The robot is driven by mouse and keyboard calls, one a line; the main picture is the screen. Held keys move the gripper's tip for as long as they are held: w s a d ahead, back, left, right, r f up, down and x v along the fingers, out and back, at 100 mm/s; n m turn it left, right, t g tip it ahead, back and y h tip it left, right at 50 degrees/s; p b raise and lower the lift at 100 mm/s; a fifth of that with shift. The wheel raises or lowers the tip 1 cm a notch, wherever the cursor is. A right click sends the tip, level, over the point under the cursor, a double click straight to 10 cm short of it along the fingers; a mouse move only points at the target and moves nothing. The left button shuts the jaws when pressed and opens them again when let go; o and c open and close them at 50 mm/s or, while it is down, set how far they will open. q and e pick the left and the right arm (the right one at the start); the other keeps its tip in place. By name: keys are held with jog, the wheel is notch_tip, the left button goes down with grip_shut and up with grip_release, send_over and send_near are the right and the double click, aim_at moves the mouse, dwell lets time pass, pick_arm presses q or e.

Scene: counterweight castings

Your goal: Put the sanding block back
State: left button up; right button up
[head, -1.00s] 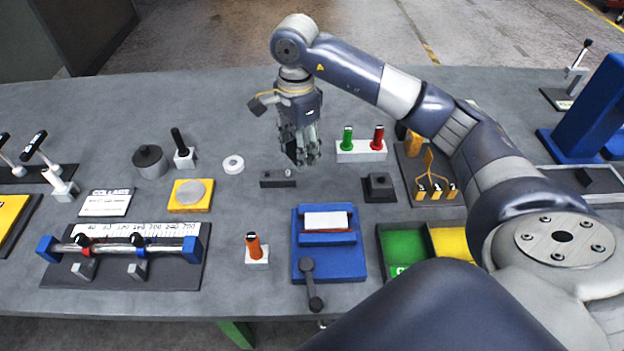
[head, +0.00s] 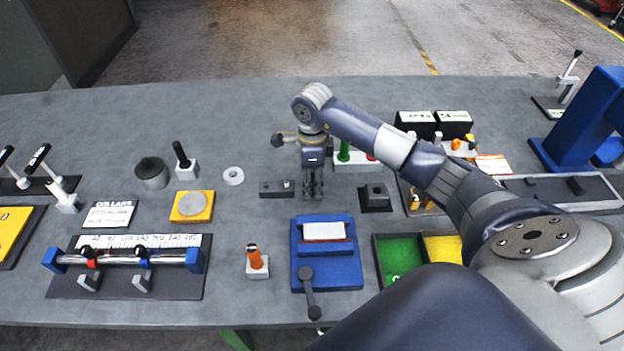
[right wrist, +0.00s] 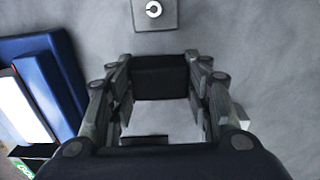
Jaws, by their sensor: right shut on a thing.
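My right gripper (head: 313,194) points down low over the middle of the table, just right of a dark fixture with a small knob (head: 270,188) and behind the blue clamp fixture (head: 325,275). In the right wrist view its fingers are shut on a dark, flat-sided block (right wrist: 160,77), which appears to be the sanding block. In the head view the fingers mostly hide the block, and I cannot tell whether it touches the table. The knobbed fixture also shows at the top of the right wrist view (right wrist: 140,19). My left gripper is not in view.
A black square stand (head: 376,199) is close on the gripper's right. A white holder with green and red handles (head: 343,166) stands just behind. Green and yellow bins (head: 400,262) are at front right, an orange-handled tool (head: 254,256) at front left.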

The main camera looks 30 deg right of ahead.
aim_at(312, 180)
jog(key=shift+f, duration=0.4)
jog(key=shift+f, duration=0.1)
jog(key=shift+f, duration=0.2)
jog(key=o, duration=1)
jog(key=shift+r, duration=0.1)
jog(key=shift+r, duration=0.1)
jog(key=shift+r, duration=0.25)
notch_tip(312, 180, up, 11)
jog(key=b, duration=0.3)
jog(key=shift+f+b, duration=0.2)
jog(key=shift+b, duration=0.15)
jog(key=shift+r, duration=0.5)
